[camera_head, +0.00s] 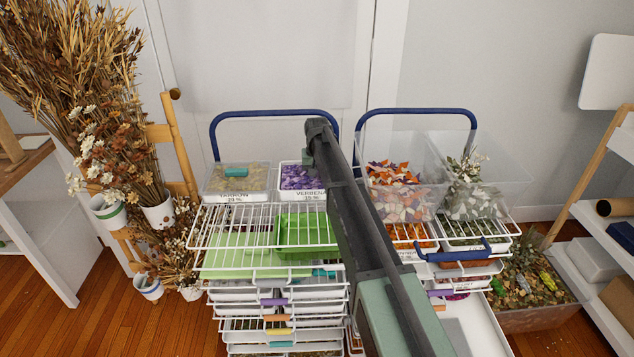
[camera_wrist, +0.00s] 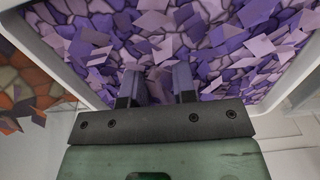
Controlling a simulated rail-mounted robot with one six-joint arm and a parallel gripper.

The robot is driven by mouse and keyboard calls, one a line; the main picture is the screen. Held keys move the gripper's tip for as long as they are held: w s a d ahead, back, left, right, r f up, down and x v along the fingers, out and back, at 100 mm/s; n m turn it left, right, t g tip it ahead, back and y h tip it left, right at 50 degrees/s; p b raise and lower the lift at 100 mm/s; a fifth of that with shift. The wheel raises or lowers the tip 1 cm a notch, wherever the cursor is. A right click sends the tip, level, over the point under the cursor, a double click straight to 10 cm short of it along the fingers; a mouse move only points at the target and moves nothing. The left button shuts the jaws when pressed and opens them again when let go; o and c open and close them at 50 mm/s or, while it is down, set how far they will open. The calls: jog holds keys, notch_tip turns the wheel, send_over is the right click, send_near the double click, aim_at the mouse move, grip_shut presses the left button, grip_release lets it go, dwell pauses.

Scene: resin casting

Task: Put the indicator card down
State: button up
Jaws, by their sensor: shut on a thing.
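My gripper (camera_wrist: 160,88) is over a white-walled tray of purple petals (camera_wrist: 215,50) in the wrist view, fingers pointing down among them. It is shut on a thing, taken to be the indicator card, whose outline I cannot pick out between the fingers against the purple. In the head view my arm hides the gripper and part of the purple petal tray (camera_head: 302,177), labelled VERBENA. I cannot tell whether the held thing touches the petals. A small teal block (camera_head: 236,170) lies on the pale petal tray (camera_head: 233,183) to the left.
Below stands a rack of white wire shelves (camera_head: 225,232) with a green tray (camera_head: 306,231). Orange petals (camera_head: 393,177) fill a clear bin to the right. Blue handles (camera_head: 270,115) rise behind the trays. Dried flowers (camera_head: 110,150) stand at the left.

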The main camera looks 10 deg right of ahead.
aim_at(317, 177)
jog(key=shift+f, duration=0.2)
jog(key=o, duration=0.9)
jog(key=shift+r, duration=0.1)
notch_tip(317, 177, up, 12)
jog(key=p, duration=1.2)
jog(key=shift+r, duration=0.25)
jog(key=s+a+n, duration=0.1)
jog(key=s, duration=3.9)
jog(key=shift+s+a+n, duration=0.2)
jog(key=shift+s+n, duration=0.05)
jog(key=shift+n, duration=0.15)
